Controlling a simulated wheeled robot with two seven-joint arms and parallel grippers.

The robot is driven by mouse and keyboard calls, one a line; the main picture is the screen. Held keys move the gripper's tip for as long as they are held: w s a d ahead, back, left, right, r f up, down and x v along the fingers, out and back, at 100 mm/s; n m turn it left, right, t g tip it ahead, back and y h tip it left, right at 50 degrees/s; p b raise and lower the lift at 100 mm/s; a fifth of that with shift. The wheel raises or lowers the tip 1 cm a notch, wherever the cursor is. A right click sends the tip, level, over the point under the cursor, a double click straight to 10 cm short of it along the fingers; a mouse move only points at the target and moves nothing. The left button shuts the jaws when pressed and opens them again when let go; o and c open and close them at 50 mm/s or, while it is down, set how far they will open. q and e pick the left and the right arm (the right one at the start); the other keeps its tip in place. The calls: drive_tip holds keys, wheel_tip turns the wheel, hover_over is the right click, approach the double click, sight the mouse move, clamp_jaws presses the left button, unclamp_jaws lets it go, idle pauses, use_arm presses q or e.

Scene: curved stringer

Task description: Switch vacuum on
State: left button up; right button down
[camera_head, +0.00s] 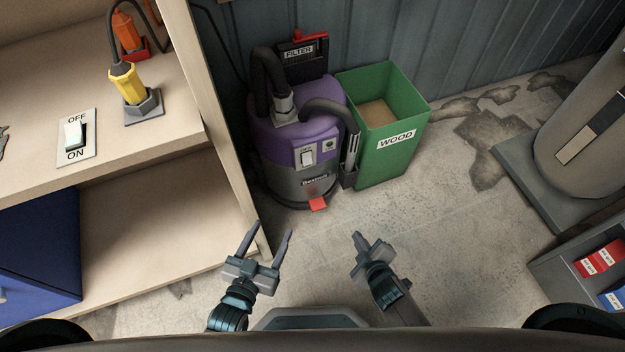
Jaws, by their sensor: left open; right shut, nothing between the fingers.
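The vacuum (290,130) stands upright on the floor against the back wall, with a purple top, grey body and black hoses. A small white switch (307,157) sits on its purple front; its position is too small to tell. A larger white rocker switch (75,136) on a plate marked OFF and ON lies on the wooden shelf at the left. My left gripper (266,236) is open and empty, in front of the vacuum and below it in the picture. My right gripper (358,236) is shut and empty, to the right of the left one. Both are apart from the vacuum.
A green WOOD bin (392,160) stands right beside the vacuum. The wooden shelf unit (170,150) edges the left side, holding a yellow-handled tool (127,85). A grey cylinder on a base (585,150) and a drawer unit (570,262) stand at right. The floor between is clear.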

use_arm(q)
drive_tip(key=s+r+t+h+b, duration=0.1)
drive_tip(key=s+r+t+b, duration=0.1)
drive_tip(key=r, duration=0.6)
drive_tip(key=s+r+t+h+b, duration=0.1)
drive_tip(key=s+r+t+b, duration=0.2)
drive_tip(key=r+b, duration=0.3)
drive_tip(key=s+r+t+h+b, duration=0.1)
drive_tip(key=r+t+b, duration=0.3)
drive_tip(key=r, duration=0.7)
drive_tip(key=shift+s+d+r+n+t+h, duration=0.2)
drive_tip(key=shift+s+d+n+t+h, duration=0.15)
drive_tip(key=shift+s, duration=0.55)
use_arm(e)
drive_tip(key=w+a+r+n+t+y, duration=0.3)
drive_tip(key=w+a+r+n+t, duration=0.2)
drive_tip(key=a+r+n, duration=0.3)
drive_tip(key=shift+w+a+r+n+y, duration=0.25)
drive_tip(key=shift+w+r+n, duration=0.25)
drive_tip(key=shift+r+n, duration=0.5)
drive_tip(key=shift+w+f, duration=0.2)
drive_tip(key=shift+f, duration=0.05)
